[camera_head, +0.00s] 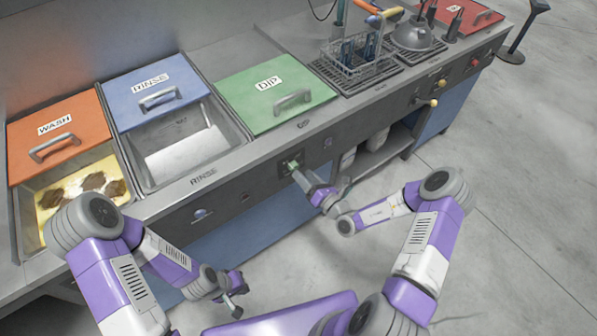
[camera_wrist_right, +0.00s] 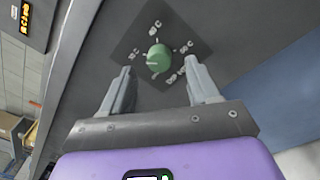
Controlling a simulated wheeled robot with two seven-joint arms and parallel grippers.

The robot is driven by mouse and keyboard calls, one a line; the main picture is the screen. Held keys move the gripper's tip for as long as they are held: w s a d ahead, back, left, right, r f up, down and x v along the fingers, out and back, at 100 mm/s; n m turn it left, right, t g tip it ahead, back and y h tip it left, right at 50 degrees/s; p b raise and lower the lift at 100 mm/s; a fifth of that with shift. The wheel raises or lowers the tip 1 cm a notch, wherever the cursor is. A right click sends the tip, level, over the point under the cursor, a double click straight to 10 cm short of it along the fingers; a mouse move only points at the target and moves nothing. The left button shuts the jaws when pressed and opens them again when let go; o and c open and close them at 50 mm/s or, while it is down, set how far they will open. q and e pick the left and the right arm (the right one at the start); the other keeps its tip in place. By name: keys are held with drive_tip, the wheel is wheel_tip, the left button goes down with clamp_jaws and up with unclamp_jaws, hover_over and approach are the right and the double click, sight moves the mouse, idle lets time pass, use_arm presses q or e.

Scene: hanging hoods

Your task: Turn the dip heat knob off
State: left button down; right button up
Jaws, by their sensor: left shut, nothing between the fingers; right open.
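The dip heat knob is a round green knob (camera_head: 293,164) on a dark plate on the counter's front face, below the green DIP lid (camera_head: 270,95). In the right wrist view the knob (camera_wrist_right: 158,57) sits just ahead of my fingertips, with temperature marks printed around it. I cannot tell clearly which mark it points to. My right gripper (camera_head: 298,174) is open in front of it; in the right wrist view its fingers (camera_wrist_right: 159,72) stand apart either side below the knob, with nothing held. My left gripper (camera_head: 234,290) is shut and empty, low and away from the counter.
Red WASH (camera_head: 58,135) and blue RINSE (camera_head: 155,90) lids and their basins lie to the left. A rinse knob (camera_head: 200,214) is on the front face. A wire basket (camera_head: 357,57) with tools stands to the right. An open shelf (camera_head: 375,155) is below. The floor in front is clear.

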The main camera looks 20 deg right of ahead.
sight(294, 167)
drive_tip(key=x, duration=0.3)
drive_tip(key=shift+w+a+b, duration=0.2)
drive_tip(key=shift+w+b, duration=0.1)
drive_tip(key=shift+b, duration=0.1)
